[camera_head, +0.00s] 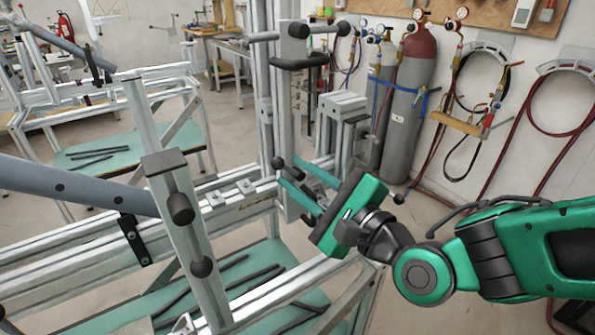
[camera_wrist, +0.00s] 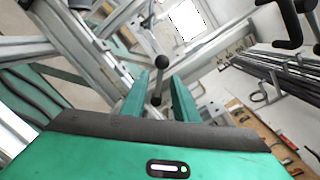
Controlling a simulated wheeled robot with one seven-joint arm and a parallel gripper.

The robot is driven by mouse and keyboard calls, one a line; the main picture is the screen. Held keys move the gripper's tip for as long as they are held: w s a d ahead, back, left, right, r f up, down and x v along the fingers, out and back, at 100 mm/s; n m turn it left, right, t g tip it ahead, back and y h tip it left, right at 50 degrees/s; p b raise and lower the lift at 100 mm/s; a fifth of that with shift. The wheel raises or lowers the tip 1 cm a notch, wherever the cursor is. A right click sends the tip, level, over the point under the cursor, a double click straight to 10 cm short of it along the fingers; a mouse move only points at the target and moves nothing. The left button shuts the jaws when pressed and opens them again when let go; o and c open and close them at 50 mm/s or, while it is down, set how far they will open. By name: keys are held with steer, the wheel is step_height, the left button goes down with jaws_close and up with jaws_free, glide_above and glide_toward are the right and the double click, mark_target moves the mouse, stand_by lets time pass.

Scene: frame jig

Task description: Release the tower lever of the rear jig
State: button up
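A lever with a black ball knob (camera_wrist: 162,62) and a short stem shows in the wrist view, framed between the two green fingers of my gripper (camera_wrist: 160,80). In the head view a black ball (camera_head: 277,162) is beside the fingertips, at the upright grey tower (camera_head: 264,85) of the jig. My gripper (camera_head: 289,172) reaches left to the tower and is open, with a gap between its fingers. I cannot tell whether either finger touches the lever. Its lower end is hidden.
A nearer post (camera_head: 185,215) with black knobs stands at lower left, with a grey tube (camera_head: 75,187) behind it. Black handles (camera_head: 299,62) jut from the tower top above my gripper. Gas cylinders (camera_head: 408,100) stand by the wall. Another frame (camera_head: 100,110) is at far left.

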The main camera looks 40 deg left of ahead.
steer(key=shift+w+a, duration=0.15)
steer(key=shift+a, duration=0.8)
jaws_close()
stand_by(0.8)
